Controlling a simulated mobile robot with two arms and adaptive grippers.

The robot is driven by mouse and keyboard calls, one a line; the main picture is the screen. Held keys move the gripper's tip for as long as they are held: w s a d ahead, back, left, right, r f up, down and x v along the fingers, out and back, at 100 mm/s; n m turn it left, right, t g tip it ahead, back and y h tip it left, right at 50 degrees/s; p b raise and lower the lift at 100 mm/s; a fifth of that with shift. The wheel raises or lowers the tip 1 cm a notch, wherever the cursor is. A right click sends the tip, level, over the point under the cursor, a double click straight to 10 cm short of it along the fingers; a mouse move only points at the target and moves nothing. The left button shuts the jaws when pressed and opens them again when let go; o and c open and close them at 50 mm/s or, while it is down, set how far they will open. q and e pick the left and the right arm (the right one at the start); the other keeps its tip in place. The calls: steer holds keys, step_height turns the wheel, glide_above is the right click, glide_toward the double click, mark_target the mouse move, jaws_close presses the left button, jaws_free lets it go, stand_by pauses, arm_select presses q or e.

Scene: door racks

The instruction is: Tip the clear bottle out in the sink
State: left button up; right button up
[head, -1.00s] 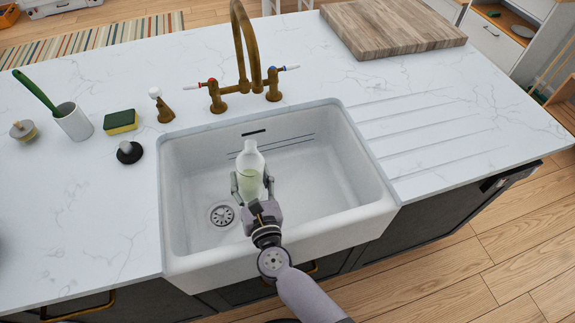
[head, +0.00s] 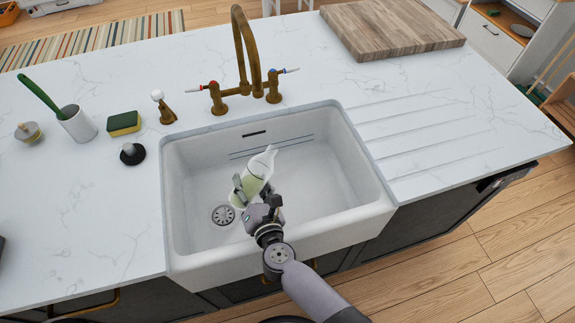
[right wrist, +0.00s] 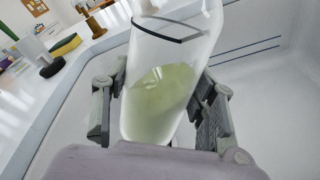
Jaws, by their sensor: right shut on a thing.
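The clear bottle (head: 257,172) is held over the white sink (head: 330,190) and leans with its neck toward the upper right. It holds pale green liquid, which also shows in the right wrist view inside the bottle (right wrist: 165,85). My right gripper (head: 253,190) is shut on the bottle's lower body, with a finger on each side in the right wrist view. No liquid is seen leaving the bottle. My left gripper is not in view.
The brass tap (head: 245,60) stands behind the sink. A soap dispenser (head: 164,108), a sponge (head: 124,123), a black stopper (head: 131,153) and a white cup (head: 77,124) with a green brush stand to the left. A wooden board (head: 392,28) lies at the back right. The sink drain (head: 223,215) is uncovered.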

steer(key=shift+s+a+m+g+y+p, duration=0.2)
steer(key=shift+a+m+p, duration=0.15)
steer(key=shift+m, duration=0.25)
steer(key=shift+s+a+m+g+y+p, duration=0.1)
steer(key=shift+a+m+g+p, duration=0.15)
steer(key=shift+m, duration=0.35)
steer(key=shift+s, duration=0.1)
steer(key=shift+a+m, duration=0.2)
steer(key=shift+m, duration=0.1)
steer(key=shift+s+a+r+m+g, duration=0.1)
steer(key=shift+s+a+m+g, duration=0.2)
steer(key=shift+m, duration=0.4)
steer(key=shift+s+a+f+m+y, duration=0.1)
steer(key=shift+a+f+m+y, duration=0.1)
steer(key=shift+f+m+y, duration=0.35)
stand_by(0.3)
steer(key=shift+d+r+m+g, duration=0.1)
steer(key=shift+r+m+g, duration=0.1)
steer(key=shift+m+g, duration=0.05)
steer(key=shift+d+r+p, duration=0.1)
steer(key=shift+r+p, duration=0.1)
steer(key=shift+p, duration=0.35)
steer(key=shift+w+d+r+m+p, duration=0.25)
steer(key=shift+r+m+p, duration=0.25)
steer(key=shift+p, duration=0.35)
steer(key=shift+a+r, duration=0.1)
